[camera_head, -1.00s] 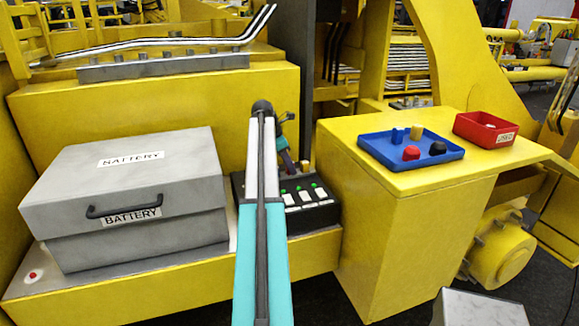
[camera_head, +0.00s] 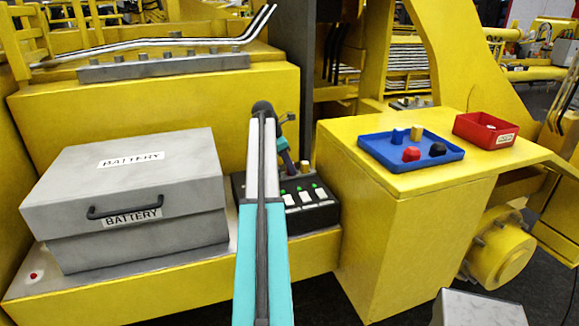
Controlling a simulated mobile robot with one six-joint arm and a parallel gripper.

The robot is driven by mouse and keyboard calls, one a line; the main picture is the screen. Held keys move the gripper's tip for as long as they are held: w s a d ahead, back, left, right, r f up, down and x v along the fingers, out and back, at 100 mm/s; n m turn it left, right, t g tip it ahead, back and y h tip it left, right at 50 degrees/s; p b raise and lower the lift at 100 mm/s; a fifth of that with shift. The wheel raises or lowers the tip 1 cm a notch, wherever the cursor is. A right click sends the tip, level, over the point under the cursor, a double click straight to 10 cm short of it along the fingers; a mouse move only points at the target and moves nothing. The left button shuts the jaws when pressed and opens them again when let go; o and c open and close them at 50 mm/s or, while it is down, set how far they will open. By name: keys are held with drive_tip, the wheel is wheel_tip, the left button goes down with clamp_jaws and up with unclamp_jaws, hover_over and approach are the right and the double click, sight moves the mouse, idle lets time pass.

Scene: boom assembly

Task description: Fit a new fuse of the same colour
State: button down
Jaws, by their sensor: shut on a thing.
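The dark fuse box (camera_head: 312,217) sits on the yellow ledge, with white labels and green lights on top. My gripper (camera_head: 294,166) is over the back of the box, partly hidden behind my arm. It is shut on a small tan-yellow fuse (camera_head: 304,166), which shows just above the box; whether its lower end is clear of the socket I cannot tell. The blue tray (camera_head: 378,152) on the yellow stand holds a blue fuse (camera_head: 397,136), a yellow fuse (camera_head: 417,132), a red fuse (camera_head: 411,154) and a black fuse (camera_head: 438,149).
A red labelled bin (camera_head: 484,142) stands right of the blue tray; something pale lies in it. A grey battery box (camera_head: 140,205) with a handle stands left of my arm. The stand's front top (camera_head: 385,180) is clear. A grey block (camera_head: 478,308) is at the bottom right.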

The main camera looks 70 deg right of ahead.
drive_tip(key=shift+d+p, duration=0.1)
drive_tip(key=shift+p, duration=0.5)
idle(1.1)
drive_tip(key=shift+a+f, duration=0.35)
drive_tip(key=shift+f, duration=0.4)
idle(0.5)
drive_tip(key=shift+d+r+p, duration=0.15)
drive_tip(key=shift+r+p, duration=0.4)
drive_tip(key=shift+r, duration=0.05)
idle(0.4)
drive_tip(key=shift+d+r+p, duration=0.25)
drive_tip(key=shift+p, duration=0.1)
idle(0.5)
drive_tip(key=shift+a+f, duration=0.35)
drive_tip(key=shift+f, duration=0.5)
idle(0.9)
drive_tip(key=shift+d+r, duration=0.15)
drive_tip(key=shift+r, duration=0.4)
idle(0.5)
drive_tip(key=c, duration=1.5)
unclamp_jaws()
drive_tip(key=shift+r, duration=0.15)
drive_tip(key=shift+o, duration=0.2)
drive_tip(key=shift+w+d, duration=0.1)
drive_tip(key=shift+d, duration=0.1)
